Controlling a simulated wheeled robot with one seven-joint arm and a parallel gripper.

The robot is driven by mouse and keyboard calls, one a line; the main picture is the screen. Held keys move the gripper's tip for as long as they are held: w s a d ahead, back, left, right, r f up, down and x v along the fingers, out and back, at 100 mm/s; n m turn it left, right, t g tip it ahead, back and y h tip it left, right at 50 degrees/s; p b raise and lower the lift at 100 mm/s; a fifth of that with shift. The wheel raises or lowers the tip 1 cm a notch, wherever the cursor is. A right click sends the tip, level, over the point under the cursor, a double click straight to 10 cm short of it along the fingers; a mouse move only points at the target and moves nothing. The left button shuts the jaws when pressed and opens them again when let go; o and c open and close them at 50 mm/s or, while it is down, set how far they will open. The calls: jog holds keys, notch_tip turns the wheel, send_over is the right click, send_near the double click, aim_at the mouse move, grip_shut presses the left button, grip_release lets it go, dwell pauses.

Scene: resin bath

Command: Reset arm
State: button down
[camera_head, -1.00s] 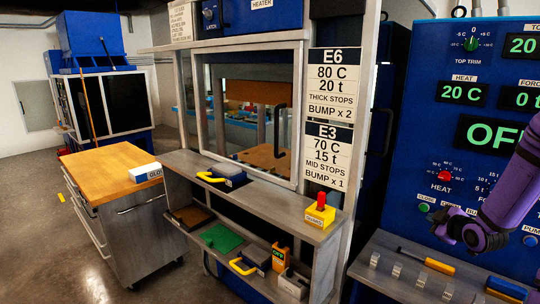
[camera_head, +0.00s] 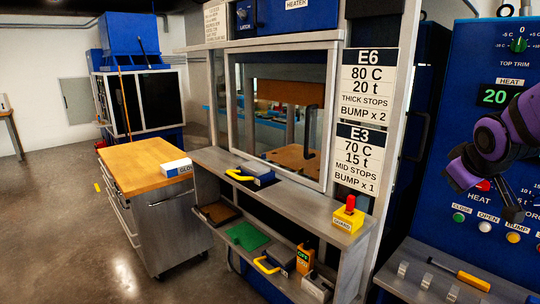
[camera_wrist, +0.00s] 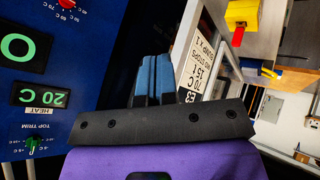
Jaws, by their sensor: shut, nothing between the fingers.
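My arm shows in purple at the right edge of the head view, in front of the blue control panel (camera_head: 465,85). My gripper (camera_head: 513,213) hangs at the arm's end as a small dark shape near the panel's lower row of buttons. In the wrist view my gripper (camera_wrist: 152,78) shows its two blue-grey fingers side by side, shut with nothing between them. The fingers are clear of the panel and the sign beside them.
A press with a glass door (camera_head: 280,110) and a grey shelf (camera_head: 310,205) stands in the middle. A yellow block with a red knob (camera_head: 348,215) sits on the shelf. A wood-topped cart (camera_head: 140,165) stands left. Open floor (camera_head: 60,240) lies at far left.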

jog(key=s+a+r+m+g+y, duration=0.1)
jog(key=s+a+r, duration=0.1)
jog(key=s+a, duration=0.3)
jog(key=s+a+r+m+g+y, duration=0.1)
jog(key=s+a, duration=0.5)
jog(key=s, duration=0.7)
jog(key=shift+s+r+m+g+y, duration=0.3)
jog(key=shift+r+m+y, duration=0.25)
jog(key=shift+r, duration=0.3)
jog(key=c, duration=1.8)
grip_release()
